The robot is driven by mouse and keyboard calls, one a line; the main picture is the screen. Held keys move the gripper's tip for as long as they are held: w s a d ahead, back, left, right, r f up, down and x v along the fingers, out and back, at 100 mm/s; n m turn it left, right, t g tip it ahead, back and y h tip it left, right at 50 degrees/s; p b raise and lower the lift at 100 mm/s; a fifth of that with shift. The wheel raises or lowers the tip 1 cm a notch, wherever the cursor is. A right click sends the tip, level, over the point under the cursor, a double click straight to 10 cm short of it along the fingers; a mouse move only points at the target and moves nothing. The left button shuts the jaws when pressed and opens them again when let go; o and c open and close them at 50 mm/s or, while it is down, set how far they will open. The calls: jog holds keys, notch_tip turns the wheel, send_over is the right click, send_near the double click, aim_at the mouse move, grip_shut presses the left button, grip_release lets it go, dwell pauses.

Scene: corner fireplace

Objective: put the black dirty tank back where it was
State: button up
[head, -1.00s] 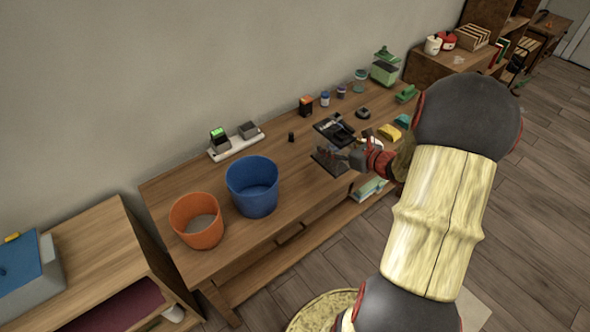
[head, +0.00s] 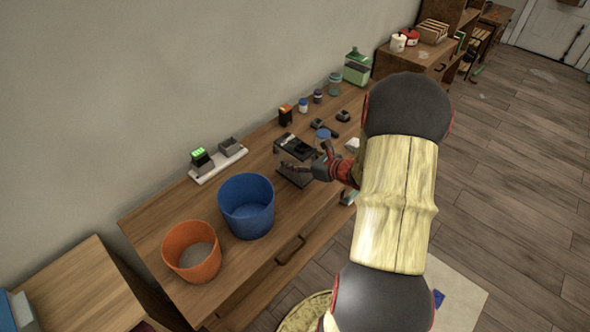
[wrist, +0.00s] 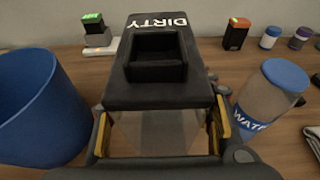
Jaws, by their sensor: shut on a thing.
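The dirty tank has a black lid marked "DIRTY" and a see-through body. In the wrist view the tank (wrist: 158,60) fills the middle, upright, with a square opening in its lid. My gripper (wrist: 163,130) is shut on its clear body, one yellow-edged finger on each side. In the head view the tank (head: 296,150) is over the table, right of the blue bucket, with my gripper (head: 318,168) at its right side. I cannot tell whether its base touches the table.
A blue bucket (wrist: 35,110) stands left of the tank, and a blue-lidded water bottle (wrist: 268,105) stands close on its right. An orange bucket (head: 191,252) is at the table's near left. A white base with grey and green-lit blocks (head: 218,164) lies by the wall.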

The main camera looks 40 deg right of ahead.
notch_tip(320, 180, down, 4)
jog(key=shift+f+b, duration=0.1)
jog(key=shift+b, duration=0.55)
jog(key=shift+f, duration=0.2)
jog(key=o, duration=1.3)
jog(key=shift+r, duration=0.1)
jog(key=shift+c, duration=0.2)
jog(key=shift+o, duration=0.7)
jog(key=shift+r, duration=0.1)
